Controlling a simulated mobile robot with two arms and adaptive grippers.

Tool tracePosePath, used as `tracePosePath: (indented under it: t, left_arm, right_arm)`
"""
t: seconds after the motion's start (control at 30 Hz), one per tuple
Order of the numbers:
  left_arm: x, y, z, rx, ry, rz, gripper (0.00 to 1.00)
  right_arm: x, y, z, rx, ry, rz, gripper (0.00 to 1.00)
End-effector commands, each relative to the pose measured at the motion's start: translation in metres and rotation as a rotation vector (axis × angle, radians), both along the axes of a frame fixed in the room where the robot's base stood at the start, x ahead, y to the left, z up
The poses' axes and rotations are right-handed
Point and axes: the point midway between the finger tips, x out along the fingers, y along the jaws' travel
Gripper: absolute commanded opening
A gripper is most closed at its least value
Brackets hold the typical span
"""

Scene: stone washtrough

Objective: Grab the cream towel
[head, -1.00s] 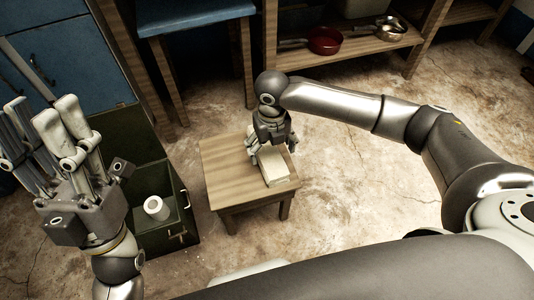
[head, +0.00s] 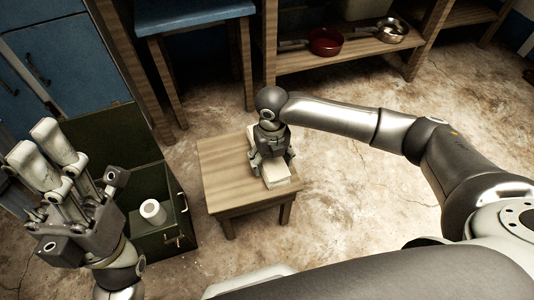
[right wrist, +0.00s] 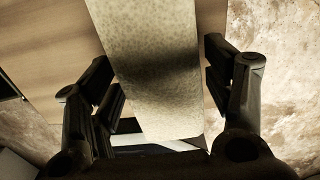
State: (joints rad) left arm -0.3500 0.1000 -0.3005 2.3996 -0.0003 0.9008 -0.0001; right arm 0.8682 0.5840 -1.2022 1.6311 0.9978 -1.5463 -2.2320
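The cream towel (head: 277,181) is a long folded strip lying on the small wooden table (head: 219,175). My right gripper (head: 271,169) is over it from above and hides its far part. In the right wrist view the towel (right wrist: 158,65) runs between the two fingers of the right gripper (right wrist: 158,85). The fingers are spread, one along each side, with narrow gaps, so the gripper is open around the towel's width. My left gripper (head: 42,148) is at the left, high above the floor, its fingers apart with nothing between them.
A dark green open box (head: 170,245) with a white roll (head: 152,211) stands left of the table. A blue-topped stool (head: 190,18) is behind. A wooden shelf (head: 350,52) holds a red pan (head: 325,42) and a metal pot (head: 391,31). The floor right of the table is clear.

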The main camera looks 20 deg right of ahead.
Motion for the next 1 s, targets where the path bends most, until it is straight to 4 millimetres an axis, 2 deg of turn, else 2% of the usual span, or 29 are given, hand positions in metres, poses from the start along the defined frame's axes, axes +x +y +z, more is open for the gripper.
tracePosePath:
  t: [0.03, 0.27, 0.67, 0.77, 0.9, 0.93, 1.0]
  left_arm:
    - [0.000, 0.000, 0.000, 0.000, 0.001, 0.000, 0.40]
    - [0.000, 0.000, 0.000, 0.000, 0.001, 0.000, 0.40]
    - [0.000, 0.000, 0.006, 0.001, 0.002, 0.000, 0.40]
    - [0.000, 0.000, 0.013, 0.001, 0.002, 0.000, 0.40]
    - [0.000, 0.000, 0.029, 0.001, 0.002, 0.000, 0.40]
    - [0.003, 0.000, 0.029, 0.005, 0.013, 0.002, 0.40]
    - [0.023, -0.005, 0.029, 0.038, 0.115, 0.009, 0.40]
  right_arm:
    - [0.000, 0.000, 0.000, 0.000, 0.000, 0.000, 0.61]
    - [0.000, 0.000, 0.000, 0.000, 0.000, 0.000, 0.33]
    - [0.001, 0.000, 0.009, 0.000, -0.002, -0.001, 0.33]
    - [0.001, 0.000, 0.018, 0.001, -0.002, -0.001, 0.33]
    - [0.001, 0.000, 0.040, 0.002, -0.003, -0.001, 0.33]
    - [-0.001, 0.006, 0.042, 0.003, -0.002, 0.002, 0.33]
    - [-0.003, 0.015, 0.053, 0.003, -0.002, 0.003, 0.33]
